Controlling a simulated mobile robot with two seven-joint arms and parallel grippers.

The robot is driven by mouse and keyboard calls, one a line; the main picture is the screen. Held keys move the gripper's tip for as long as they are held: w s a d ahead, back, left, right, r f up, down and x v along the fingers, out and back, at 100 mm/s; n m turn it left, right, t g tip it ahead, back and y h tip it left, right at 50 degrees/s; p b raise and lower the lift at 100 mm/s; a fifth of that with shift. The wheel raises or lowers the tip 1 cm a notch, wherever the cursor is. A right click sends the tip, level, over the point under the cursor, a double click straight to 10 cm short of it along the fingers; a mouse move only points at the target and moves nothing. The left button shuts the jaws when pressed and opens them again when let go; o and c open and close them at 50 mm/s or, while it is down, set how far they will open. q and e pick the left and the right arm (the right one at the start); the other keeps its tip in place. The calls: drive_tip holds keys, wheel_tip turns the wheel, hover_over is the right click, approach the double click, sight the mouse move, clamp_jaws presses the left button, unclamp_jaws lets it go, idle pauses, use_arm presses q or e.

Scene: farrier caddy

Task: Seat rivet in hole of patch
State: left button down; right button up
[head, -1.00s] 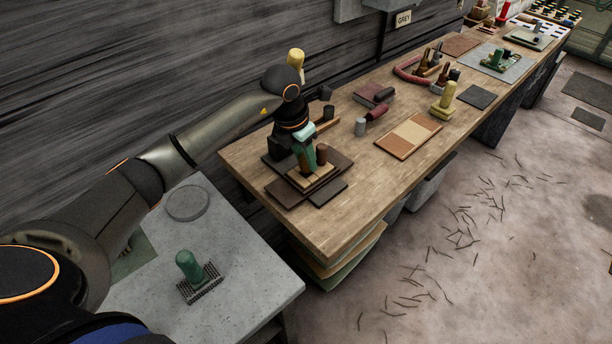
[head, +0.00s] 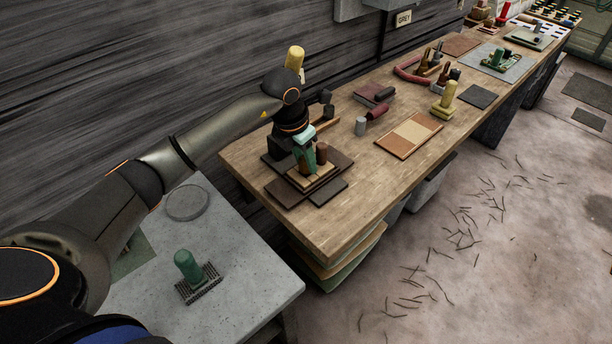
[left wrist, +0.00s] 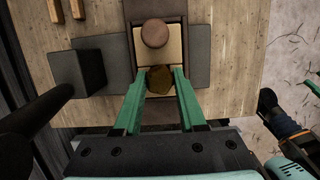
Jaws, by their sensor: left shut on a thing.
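My left gripper (head: 306,152) is at the near end of the wooden bench, low over a stack of pieces. In the left wrist view its two green fingers (left wrist: 159,92) are shut on an olive-brown round-topped piece (left wrist: 159,79), which looks to be the rivet. The tan patch (left wrist: 174,47) lies just beyond and beneath it; it also shows in the head view (head: 317,181). A brown cylinder (left wrist: 155,33) stands upright on the patch, apart from the fingers (head: 321,153). The hole and the rivet's lower end are hidden, so I cannot tell whether it is inserted.
Dark flat pads (head: 328,193) surround the patch. A dark block (left wrist: 77,72) stands left of the fingers. A green-handled brush (head: 190,268) stands on the grey table.

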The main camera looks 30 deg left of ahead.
use_arm(q)
drive_tip(key=shift+f+b, duration=0.35)
drive_tip(key=shift+f, duration=0.1)
idle(0.3)
drive_tip(key=shift+c, duration=2)
unclamp_jaws()
drive_tip(key=shift+r, duration=0.15)
drive_tip(key=v, duration=1.2)
drive_tip(key=shift+s, duration=0.15)
drive_tip(key=shift+r, duration=0.1)
